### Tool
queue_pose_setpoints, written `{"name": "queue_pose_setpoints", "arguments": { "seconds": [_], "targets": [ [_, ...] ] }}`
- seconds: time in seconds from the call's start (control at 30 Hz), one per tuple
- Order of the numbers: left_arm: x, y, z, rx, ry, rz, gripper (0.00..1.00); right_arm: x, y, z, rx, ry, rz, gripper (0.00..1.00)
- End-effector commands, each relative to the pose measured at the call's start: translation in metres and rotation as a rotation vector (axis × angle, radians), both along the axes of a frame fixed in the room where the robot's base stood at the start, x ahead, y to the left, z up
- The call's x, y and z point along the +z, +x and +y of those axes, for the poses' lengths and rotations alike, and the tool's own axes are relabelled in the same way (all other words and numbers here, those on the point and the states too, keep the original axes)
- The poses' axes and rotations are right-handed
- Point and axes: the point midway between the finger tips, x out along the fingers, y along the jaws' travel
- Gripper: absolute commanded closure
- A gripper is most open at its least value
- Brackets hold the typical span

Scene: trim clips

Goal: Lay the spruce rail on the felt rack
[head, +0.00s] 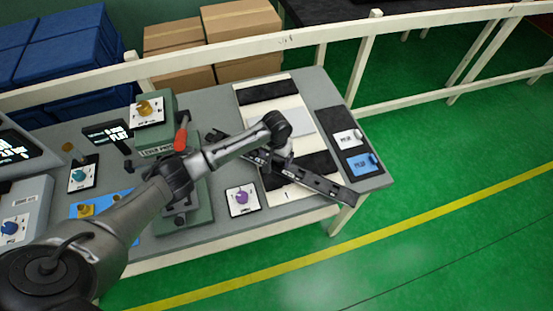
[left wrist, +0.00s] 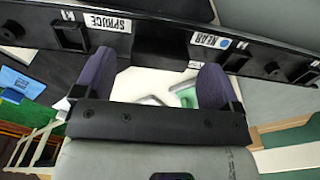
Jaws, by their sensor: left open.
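The spruce rail (head: 315,184) is a long dark bar with raised fittings. It lies diagonally across the near part of the cream rack with black strips (head: 262,108), its right end by the table's front edge. I cannot tell whether it rests flat. In the left wrist view the rail (left wrist: 150,38) crosses the top, with SPRUCE and NEAR labels. My left gripper (head: 283,160) is over the rail's middle, partly hidden by its own wrist. Its two purple-padded fingers (left wrist: 152,70) are spread, with their tips close to the rail; contact is unclear. My right gripper is out of view.
A green device (head: 157,130) with a red part stands left of the rack. A card with a purple knob (head: 242,198) lies left of the rail. A dark panel with white and blue cards (head: 345,140) is at the right. A white railing (head: 230,50) runs behind the table.

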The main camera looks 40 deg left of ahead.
Motion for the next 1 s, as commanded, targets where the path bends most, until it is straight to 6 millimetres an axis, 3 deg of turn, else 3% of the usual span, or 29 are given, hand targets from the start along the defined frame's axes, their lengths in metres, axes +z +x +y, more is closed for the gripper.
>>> {"name": "queue_pose_setpoints", "arguments": {
  "seconds": [0.3, 0.47, 0.57, 0.67, 0.8, 1.0],
  "targets": [
    [0.028, 0.000, 0.000, 0.000, 0.000, 0.001, 0.11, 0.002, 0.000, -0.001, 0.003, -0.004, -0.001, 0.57],
    [0.027, -0.003, -0.003, -0.008, -0.002, 0.001, 0.11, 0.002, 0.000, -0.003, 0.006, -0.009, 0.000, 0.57],
    [0.016, -0.014, -0.018, -0.049, -0.012, -0.002, 0.11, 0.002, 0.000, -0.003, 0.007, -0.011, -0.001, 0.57],
    [-0.001, -0.038, -0.043, -0.125, -0.028, -0.017, 0.11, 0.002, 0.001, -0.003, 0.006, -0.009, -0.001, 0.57],
    [-0.025, -0.094, -0.092, -0.261, -0.069, -0.064, 0.11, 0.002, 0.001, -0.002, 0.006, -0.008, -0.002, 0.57],
    [-0.031, -0.180, -0.134, -0.379, -0.107, -0.166, 0.11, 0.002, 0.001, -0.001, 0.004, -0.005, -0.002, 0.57]
  ]
}}
